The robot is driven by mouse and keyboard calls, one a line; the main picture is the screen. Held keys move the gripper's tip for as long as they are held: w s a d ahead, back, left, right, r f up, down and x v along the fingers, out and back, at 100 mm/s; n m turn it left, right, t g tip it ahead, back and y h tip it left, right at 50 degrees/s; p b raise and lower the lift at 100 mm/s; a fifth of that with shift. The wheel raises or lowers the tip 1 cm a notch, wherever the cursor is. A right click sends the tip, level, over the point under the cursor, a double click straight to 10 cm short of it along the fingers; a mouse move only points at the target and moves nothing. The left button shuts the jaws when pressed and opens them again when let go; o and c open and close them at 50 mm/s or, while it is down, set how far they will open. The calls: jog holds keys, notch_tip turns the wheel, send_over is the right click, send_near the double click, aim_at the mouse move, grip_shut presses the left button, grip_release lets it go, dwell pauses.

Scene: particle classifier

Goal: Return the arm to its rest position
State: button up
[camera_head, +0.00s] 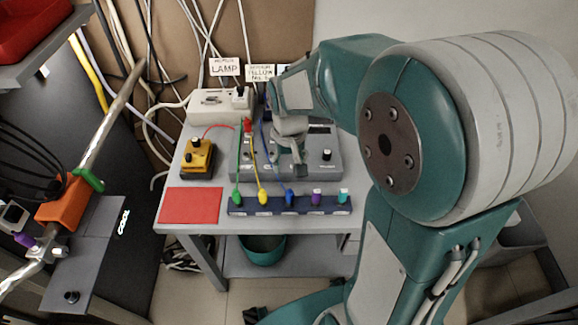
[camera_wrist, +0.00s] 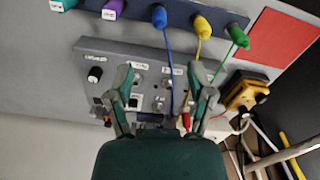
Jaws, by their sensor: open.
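My arm, teal and grey, fills the right of the head view and reaches over the small grey table (camera_head: 176,214). My gripper (camera_head: 298,160) points down over the grey control box (camera_head: 325,165), partly hidden by its own wrist. In the wrist view my gripper (camera_wrist: 163,82) has its two fingers spread apart, with nothing held between them. The control box (camera_wrist: 105,57) with its knobs and switches lies behind the fingers. I cannot tell whether the fingertips touch it.
A dark strip (camera_head: 270,205) holds several coloured plugs with cables, beside a red mat (camera_head: 190,205). A yellow device (camera_head: 198,158) and a white box (camera_head: 215,104) stand to the left. Cables cross the control box near my fingers. Metal rods (camera_head: 110,120) stand at far left.

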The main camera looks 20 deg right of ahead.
dwell(0.4)
jog(key=s+r+t, duration=0.5)
jog(key=s+r, duration=0.8)
jog(key=s, duration=0.1)
jog(key=shift+s+n+t, duration=0.15)
jog(key=shift+n+t, duration=0.15)
